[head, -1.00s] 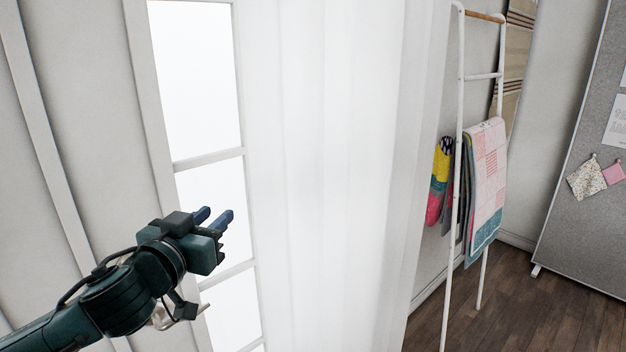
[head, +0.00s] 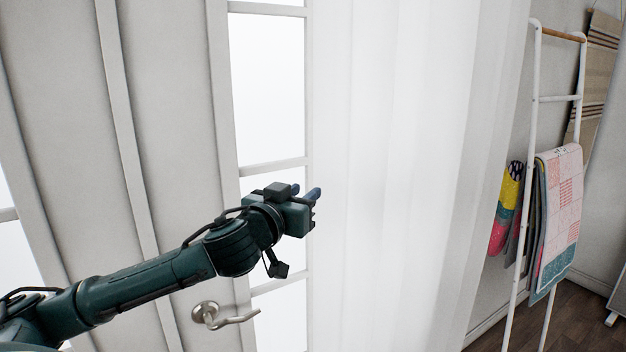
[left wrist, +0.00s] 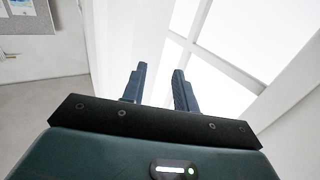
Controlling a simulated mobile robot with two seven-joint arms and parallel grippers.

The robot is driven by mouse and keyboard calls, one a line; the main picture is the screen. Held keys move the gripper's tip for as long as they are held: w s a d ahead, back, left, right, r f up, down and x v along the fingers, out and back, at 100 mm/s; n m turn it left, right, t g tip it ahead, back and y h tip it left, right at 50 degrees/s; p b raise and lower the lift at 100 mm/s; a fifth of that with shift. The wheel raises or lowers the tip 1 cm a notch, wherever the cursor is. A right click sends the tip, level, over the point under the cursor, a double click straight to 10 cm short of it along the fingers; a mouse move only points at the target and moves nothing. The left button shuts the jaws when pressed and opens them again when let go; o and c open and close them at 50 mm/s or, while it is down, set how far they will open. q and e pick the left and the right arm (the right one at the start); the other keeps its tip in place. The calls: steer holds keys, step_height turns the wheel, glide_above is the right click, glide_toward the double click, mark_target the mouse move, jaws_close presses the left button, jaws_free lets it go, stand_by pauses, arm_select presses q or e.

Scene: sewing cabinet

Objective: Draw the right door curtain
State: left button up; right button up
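The white sheer curtain (head: 400,170) hangs in soft folds over the right part of the glazed door (head: 268,90) in the head view. My left gripper (head: 314,194) is at the curtain's left edge, in front of the glass. In the left wrist view its two blue fingers (left wrist: 160,84) stand apart with a gap between them, and the curtain (left wrist: 135,35) is beyond them. I see no cloth clearly held between the fingers; whether they touch the curtain I cannot tell. My right gripper is not in view.
A silver door handle (head: 222,316) sits below my left forearm. A white ladder rack (head: 532,120) with hanging quilts (head: 560,205) stands right of the curtain. Wooden floor (head: 575,320) shows at the lower right. A grey pinboard (left wrist: 25,22) shows in the left wrist view.

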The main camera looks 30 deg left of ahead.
mark_target(312, 187)
arm_select(q)
steer(key=w, duration=0.3)
steer(key=w+p, duration=0.1)
steer(key=w, duration=0.1)
steer(key=shift+a, duration=0.25)
jaws_close()
